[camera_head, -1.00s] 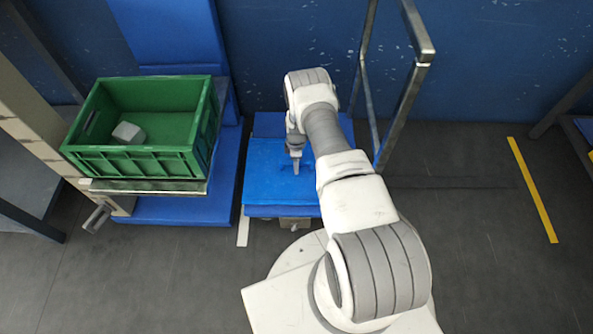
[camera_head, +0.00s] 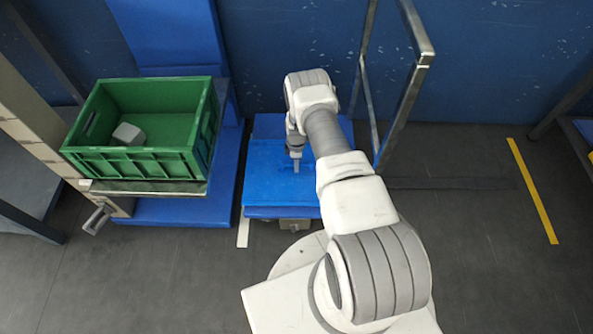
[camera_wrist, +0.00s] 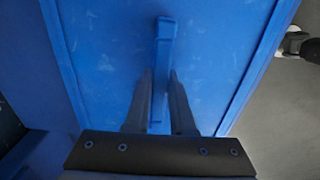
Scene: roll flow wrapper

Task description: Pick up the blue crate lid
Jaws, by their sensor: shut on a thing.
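The blue crate lid (camera_head: 268,188) lies flat on a low blue stack right of the green crate in the head view. In the wrist view the lid (camera_wrist: 100,62) fills the middle, with raised edges at both sides and a raised blue handle (camera_wrist: 165,40) along its centre. My gripper (camera_wrist: 161,75) has one finger on each side of the handle and is shut on it. In the head view my gripper (camera_head: 296,165) points down at the lid; the fingertip contact is too small to see there.
A green crate (camera_head: 125,163) holding a small whitish block (camera_head: 128,134) stands on a stand at the left. A metal frame (camera_head: 400,95) rises close to the right of my arm. Grey floor (camera_head: 470,220) is clear at the right.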

